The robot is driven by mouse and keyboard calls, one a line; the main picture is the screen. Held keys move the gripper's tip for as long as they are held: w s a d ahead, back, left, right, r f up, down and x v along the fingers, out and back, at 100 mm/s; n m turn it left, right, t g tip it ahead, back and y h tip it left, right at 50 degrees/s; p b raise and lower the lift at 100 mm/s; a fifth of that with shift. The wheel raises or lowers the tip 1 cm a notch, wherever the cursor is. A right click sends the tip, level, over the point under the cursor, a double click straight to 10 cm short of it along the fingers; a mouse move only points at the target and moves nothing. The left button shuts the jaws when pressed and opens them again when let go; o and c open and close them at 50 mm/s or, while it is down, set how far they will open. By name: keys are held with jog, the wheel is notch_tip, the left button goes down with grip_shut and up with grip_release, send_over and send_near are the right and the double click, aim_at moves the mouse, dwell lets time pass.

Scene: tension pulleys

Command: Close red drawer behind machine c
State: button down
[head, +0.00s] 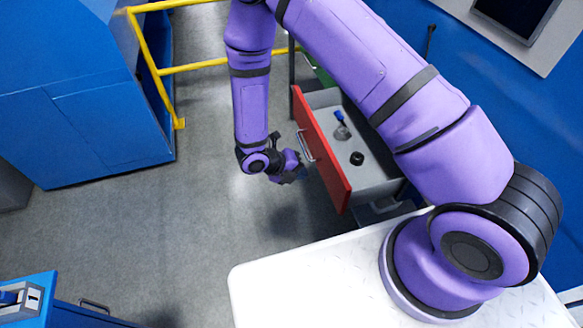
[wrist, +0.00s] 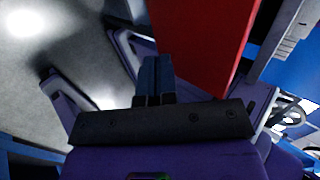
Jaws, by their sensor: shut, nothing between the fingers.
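The red drawer (head: 322,150) is pulled out of its cabinet at the right of the head view. Its red front faces left and has a metal handle (head: 306,146). Inside its grey tray lie a blue-handled item (head: 341,119) and a dark round part (head: 357,158). My gripper (head: 294,175) is just left of the red front, near the handle. In the wrist view the shut fingers (wrist: 154,78) are beside the red front (wrist: 205,40). Nothing shows between them. I cannot tell whether they touch the drawer.
A yellow rail (head: 160,70) and a blue machine (head: 90,100) stand at the left. Open grey floor (head: 190,220) lies left of the drawer. A blue cabinet (head: 60,310) is at the lower left. My purple arm covers part of the drawer.

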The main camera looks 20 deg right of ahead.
aim_at(327, 174)
jog(key=d, duration=0.2)
jog(key=d+f, duration=0.2)
jog(key=d, duration=0.1)
jog(key=shift+d+f, duration=0.1)
jog(key=shift+d, duration=0.6)
jog(key=shift+d, duration=0.1)
